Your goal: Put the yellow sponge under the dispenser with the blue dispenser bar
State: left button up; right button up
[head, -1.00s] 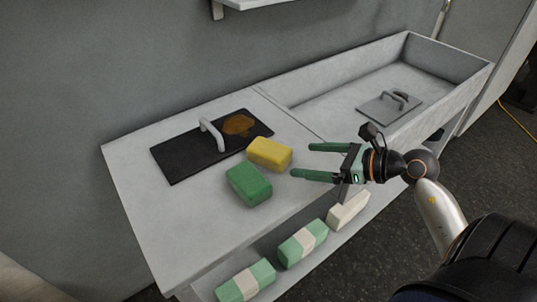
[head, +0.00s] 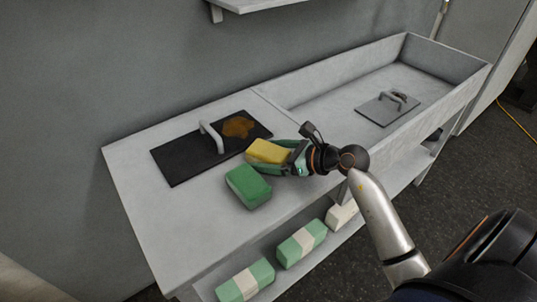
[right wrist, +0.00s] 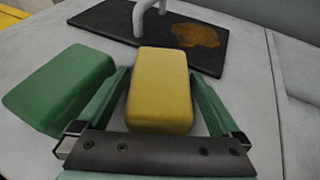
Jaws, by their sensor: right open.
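The yellow sponge (head: 268,151) lies on the grey counter beside the black board. In the right wrist view the yellow sponge (right wrist: 160,88) is between the two green fingers of my right gripper (right wrist: 160,95). The fingers are open, with a small gap on each side of it. In the head view my right gripper (head: 272,156) reaches in from the right around the sponge. My left gripper is not in view. No dispenser with a blue bar shows in these frames.
A green sponge (head: 248,187) lies close to the left finger. The black board (head: 181,160) has a grey handle and a brown stain. A sink basin (head: 340,97) holding a grey handled plate (head: 387,109) is at right. Green-and-white blocks (head: 301,243) lie on the lower shelf.

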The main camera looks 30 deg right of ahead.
jog(key=c, duration=1.3)
jog(key=shift+c, duration=0.2)
jog(key=shift+r, duration=0.15)
